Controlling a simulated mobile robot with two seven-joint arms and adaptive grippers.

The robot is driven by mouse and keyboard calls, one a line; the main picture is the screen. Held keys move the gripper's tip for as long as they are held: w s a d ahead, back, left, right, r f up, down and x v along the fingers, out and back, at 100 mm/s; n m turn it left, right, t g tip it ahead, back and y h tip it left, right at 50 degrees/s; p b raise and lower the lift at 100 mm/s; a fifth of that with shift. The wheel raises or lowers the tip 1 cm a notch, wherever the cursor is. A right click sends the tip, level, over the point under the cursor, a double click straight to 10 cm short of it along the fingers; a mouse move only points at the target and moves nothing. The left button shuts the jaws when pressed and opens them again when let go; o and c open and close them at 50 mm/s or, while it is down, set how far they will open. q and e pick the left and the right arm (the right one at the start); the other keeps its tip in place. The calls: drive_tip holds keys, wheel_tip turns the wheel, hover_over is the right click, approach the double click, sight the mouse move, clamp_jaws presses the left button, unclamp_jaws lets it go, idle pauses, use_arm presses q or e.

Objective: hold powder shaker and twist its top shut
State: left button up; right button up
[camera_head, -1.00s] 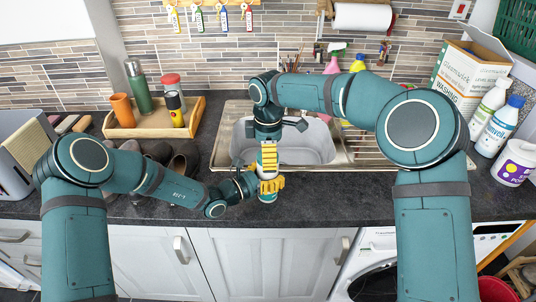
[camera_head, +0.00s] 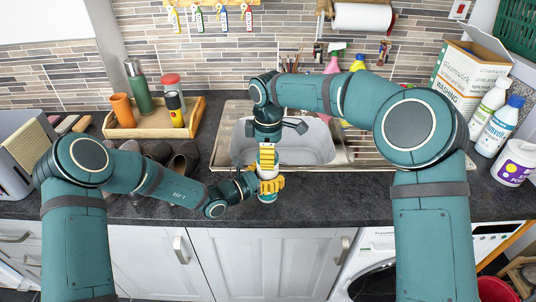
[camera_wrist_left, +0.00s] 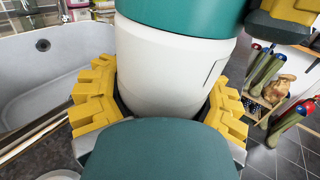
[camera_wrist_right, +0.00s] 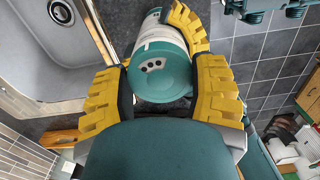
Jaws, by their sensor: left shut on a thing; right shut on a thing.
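The powder shaker (camera_head: 267,173) is upright over the counter's front edge, by the sink. It has a white body (camera_wrist_left: 165,65) and a teal top (camera_wrist_right: 160,72) with dark holes in a row. My left gripper (camera_head: 270,187) comes in from the left and is shut around the white body. My right gripper (camera_head: 267,155) points down from above and is shut on the teal top. In the left wrist view, yellow fingers sit on both sides of the body. The shaker's lower end is mostly hidden there.
The sink (camera_head: 300,148) lies just behind the shaker. A wooden tray (camera_head: 198,116) with flasks and cups stands back left, with dark shoes (camera_head: 183,163) in front of it. Bottles (camera_head: 500,128) and a washing powder box (camera_head: 463,75) stand at the right.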

drive_tip(key=m, duration=1)
drive_tip(key=shift+m, duration=0.4)
idle(0.4)
drive_tip(key=o, duration=1.2)
drive_tip(key=shift+o, duration=0.2)
drive_tip(key=shift+a+r, duration=0.1)
drive_tip(key=shift+r, duration=3.85)
